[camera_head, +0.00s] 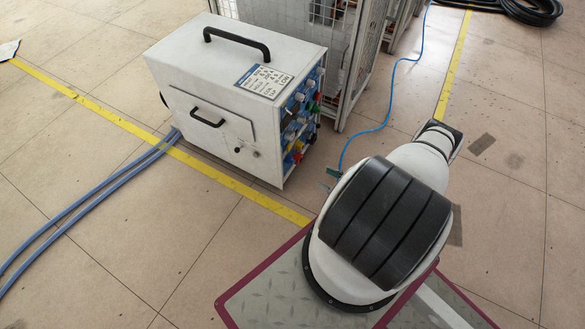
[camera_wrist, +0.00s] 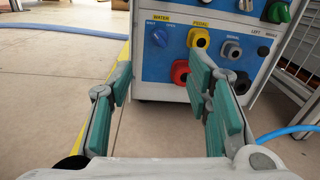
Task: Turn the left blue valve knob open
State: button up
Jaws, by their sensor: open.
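The induction heater is a white box (camera_head: 225,75) with a blue control panel on its right side in the head view. The panel (camera_wrist: 225,57) faces the wrist camera. A blue knob (camera_wrist: 160,37) sits under the WATER label at the panel's left. My gripper (camera_wrist: 165,88) is open and empty in the wrist view, its green-padded fingers spread wide. The knob appears above and between the fingers, apart from them. The right finger overlaps the lower part of the panel. The gripper's fingers cannot be made out in the head view.
Beside the knob are a yellow connector (camera_wrist: 198,38), a red connector (camera_wrist: 180,72) and a grey connector (camera_wrist: 232,50). A green connector (camera_wrist: 277,12) is at upper right. A blue hose (camera_wrist: 290,132) lies to the right. A wire cage (camera_head: 300,35) stands behind the heater.

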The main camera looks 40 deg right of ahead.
aim_at(294, 162)
jog(key=b+x, duration=0.3)
jog(key=x, duration=1)
jog(key=shift+w+a+f, duration=0.1)
jog(key=shift+w+a, duration=0.1)
jog(key=shift+w, duration=0.15)
jog(key=shift+c, duration=0.5)
grip_shut()
